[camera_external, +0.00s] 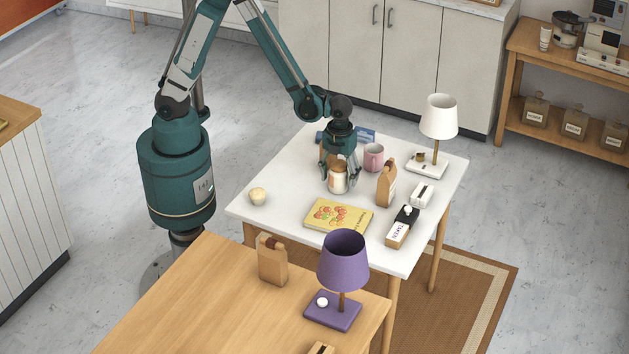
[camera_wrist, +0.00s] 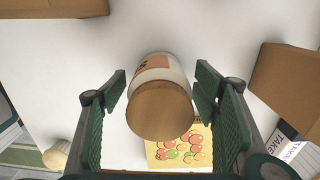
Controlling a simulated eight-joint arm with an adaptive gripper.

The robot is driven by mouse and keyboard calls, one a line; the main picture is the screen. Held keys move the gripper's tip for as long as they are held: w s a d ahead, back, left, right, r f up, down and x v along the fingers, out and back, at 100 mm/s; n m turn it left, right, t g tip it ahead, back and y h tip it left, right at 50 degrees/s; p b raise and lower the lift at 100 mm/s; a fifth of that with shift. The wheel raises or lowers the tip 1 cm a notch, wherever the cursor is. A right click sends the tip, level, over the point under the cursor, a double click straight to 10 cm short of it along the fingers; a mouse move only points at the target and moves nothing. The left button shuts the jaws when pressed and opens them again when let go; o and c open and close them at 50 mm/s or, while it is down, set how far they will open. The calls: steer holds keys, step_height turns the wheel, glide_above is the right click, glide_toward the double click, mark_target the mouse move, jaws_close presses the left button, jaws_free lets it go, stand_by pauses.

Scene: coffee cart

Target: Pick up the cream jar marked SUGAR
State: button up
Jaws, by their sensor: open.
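The cream jar (camera_external: 339,182) stands upright on the white table, with a round wooden lid and a brownish label; its lettering is too small to read. In the wrist view the jar's lid (camera_wrist: 158,110) faces the camera, and part of the cream body and label shows beyond it. My gripper (camera_external: 340,176) is above and around the jar, pointing down. In the wrist view its green fingers (camera_wrist: 165,105) are spread, one on each side of the jar, with a gap on both sides.
On the white table (camera_external: 270,207) a pink mug (camera_external: 373,157) and a brown paper bag (camera_external: 386,186) stand close right of the jar. A yellow book (camera_external: 338,216) lies in front.

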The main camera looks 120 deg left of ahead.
mark_target(339, 163)
steer(key=shift+c, duration=0.3)
steer(key=c, duration=1.2)
steer(key=shift+r, duration=0.2)
steer(key=shift+r+p, duration=1.1)
steer(key=shift+r, duration=3.75)
